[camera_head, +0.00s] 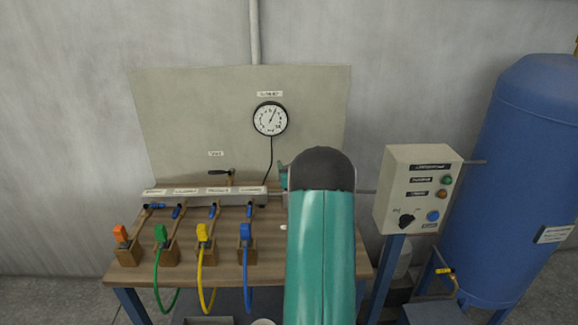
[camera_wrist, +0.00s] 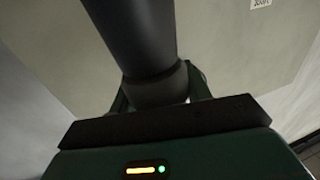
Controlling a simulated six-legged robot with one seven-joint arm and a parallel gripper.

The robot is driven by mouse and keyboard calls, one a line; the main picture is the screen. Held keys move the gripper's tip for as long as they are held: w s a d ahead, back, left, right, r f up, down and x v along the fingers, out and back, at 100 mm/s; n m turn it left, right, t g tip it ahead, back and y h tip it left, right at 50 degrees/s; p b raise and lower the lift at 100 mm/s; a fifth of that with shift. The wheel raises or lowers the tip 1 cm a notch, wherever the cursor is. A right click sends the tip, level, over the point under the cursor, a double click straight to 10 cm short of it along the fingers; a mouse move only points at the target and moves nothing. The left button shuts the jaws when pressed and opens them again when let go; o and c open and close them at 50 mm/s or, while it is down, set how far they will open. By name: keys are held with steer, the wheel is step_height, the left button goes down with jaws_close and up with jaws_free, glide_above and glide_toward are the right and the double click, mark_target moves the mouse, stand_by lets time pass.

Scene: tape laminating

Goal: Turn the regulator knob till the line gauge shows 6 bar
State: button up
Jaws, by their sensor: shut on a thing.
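The line gauge (camera_head: 270,118) is a round white dial with a black rim on the grey back panel. Its needle points up and slightly right; the numbers are too small to read. In the wrist view my gripper (camera_wrist: 160,92) is shut around a rounded dark grey piece, which looks like the regulator knob (camera_wrist: 158,88). A wider dark cylinder (camera_wrist: 130,35) rises beyond it, tilted in the picture. In the head view my teal arm covers the regulator and most of my gripper.
A wooden bench (camera_head: 135,270) carries orange, green, yellow and blue hose couplings in blocks and a grey manifold (camera_head: 205,198). A control box (camera_head: 418,190) with buttons and a black switch stands right of my arm. A blue tank (camera_head: 520,170) stands at the far right.

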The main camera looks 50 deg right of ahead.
steer(key=o, duration=1)
steer(key=v, duration=1.3)
steer(key=shift+s+a, duration=0.15)
steer(key=shift+s, duration=0.25)
steer(key=shift+r, duration=0.1)
